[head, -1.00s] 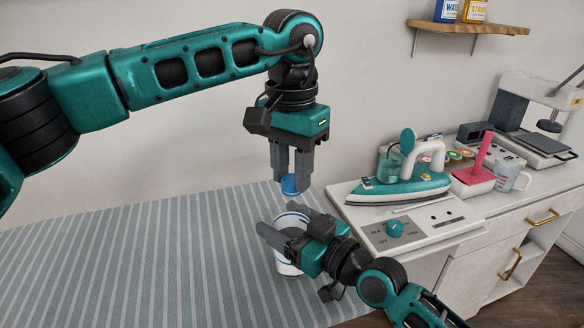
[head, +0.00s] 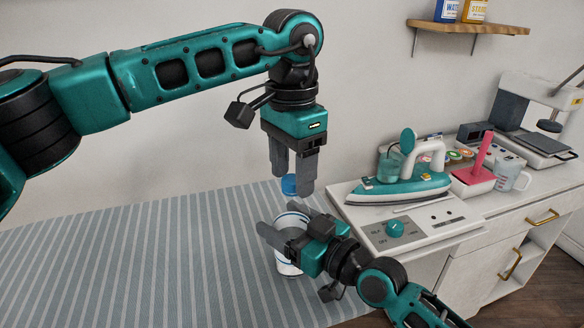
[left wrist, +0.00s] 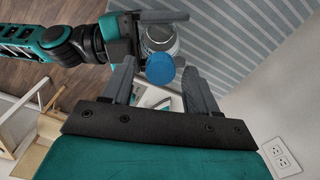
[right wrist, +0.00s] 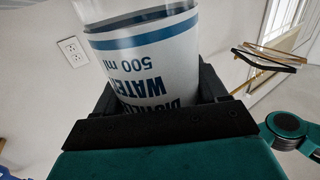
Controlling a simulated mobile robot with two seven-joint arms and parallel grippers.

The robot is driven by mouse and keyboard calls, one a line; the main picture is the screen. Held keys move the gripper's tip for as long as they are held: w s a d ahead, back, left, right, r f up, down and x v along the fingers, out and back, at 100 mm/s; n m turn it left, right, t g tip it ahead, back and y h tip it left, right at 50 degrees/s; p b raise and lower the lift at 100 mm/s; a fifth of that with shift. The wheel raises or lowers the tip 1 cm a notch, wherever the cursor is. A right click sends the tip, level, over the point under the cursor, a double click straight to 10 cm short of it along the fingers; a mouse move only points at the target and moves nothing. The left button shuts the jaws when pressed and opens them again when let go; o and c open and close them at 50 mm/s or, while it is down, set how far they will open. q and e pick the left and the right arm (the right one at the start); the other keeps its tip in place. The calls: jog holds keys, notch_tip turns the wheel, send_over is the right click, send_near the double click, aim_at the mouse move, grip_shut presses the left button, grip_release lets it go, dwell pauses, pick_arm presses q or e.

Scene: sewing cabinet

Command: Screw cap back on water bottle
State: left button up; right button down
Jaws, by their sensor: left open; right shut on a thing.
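The water bottle (head: 286,268) has a white label with blue stripes. My right gripper (head: 277,220) is shut around its body and holds it upright over the striped surface. The label fills much of the right wrist view (right wrist: 150,70). The blue cap (head: 289,185) is at the bottle's top, below my left gripper (head: 293,183). My left gripper points down and is open, with its fingers apart on either side of the cap. The left wrist view shows the cap (left wrist: 160,69) between the fingers with space at both sides. The cap's thread is hidden, so its tightness cannot be told.
The striped tabletop (head: 130,260) is clear to the left. To the right, a teal iron (head: 405,187) stands on a white unit with a knob (head: 394,229).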

pick_arm(q)
jog(key=shift+r, duration=2.25)
jog(key=shift+c, duration=0.3)
